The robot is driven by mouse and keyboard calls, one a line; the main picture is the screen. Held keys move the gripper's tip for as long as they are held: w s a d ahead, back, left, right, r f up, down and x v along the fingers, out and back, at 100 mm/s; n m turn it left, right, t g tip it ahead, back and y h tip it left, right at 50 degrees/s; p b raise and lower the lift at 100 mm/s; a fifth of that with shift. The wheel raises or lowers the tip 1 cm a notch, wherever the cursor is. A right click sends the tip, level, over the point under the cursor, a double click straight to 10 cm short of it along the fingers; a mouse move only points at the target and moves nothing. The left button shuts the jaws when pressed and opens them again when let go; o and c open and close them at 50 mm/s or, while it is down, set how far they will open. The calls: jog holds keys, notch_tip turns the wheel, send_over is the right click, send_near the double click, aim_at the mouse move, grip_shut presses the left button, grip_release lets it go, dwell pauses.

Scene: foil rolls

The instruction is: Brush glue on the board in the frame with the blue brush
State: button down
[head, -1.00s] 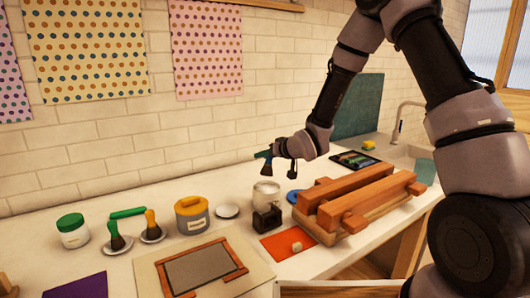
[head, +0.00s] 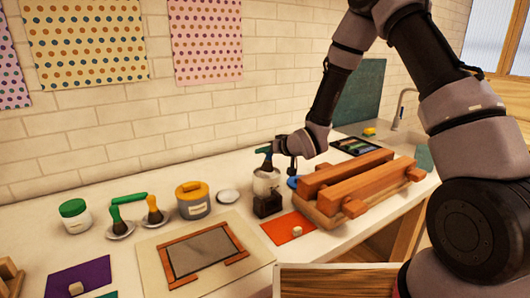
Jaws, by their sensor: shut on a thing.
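My gripper (head: 272,152) is shut on a brush (head: 266,162) with a blue-green handle end and dark bristles. The brush is upright, with its bristles down at the mouth of a pale, open jar (head: 266,182). I cannot tell whether the bristles are inside the jar. The grey board (head: 202,250) lies flat on a cream sheet at the front middle, with a brown wooden frame (head: 167,258) around its edges. The frame has gaps at the front. The gripper is behind and right of the board.
A dark block (head: 267,205) stands just before the jar. Left are a yellow-lidded tin (head: 193,200), green and orange brushes on saucers, and a green-lidded jar (head: 74,216). An orange sheet (head: 280,229) lies in front.

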jog(key=shift+f, duration=0.65)
dwell(1.5)
notch_tip(320, 180, up, 7)
dwell(0.9)
jog(key=shift+s, duration=0.1)
dwell(0.4)
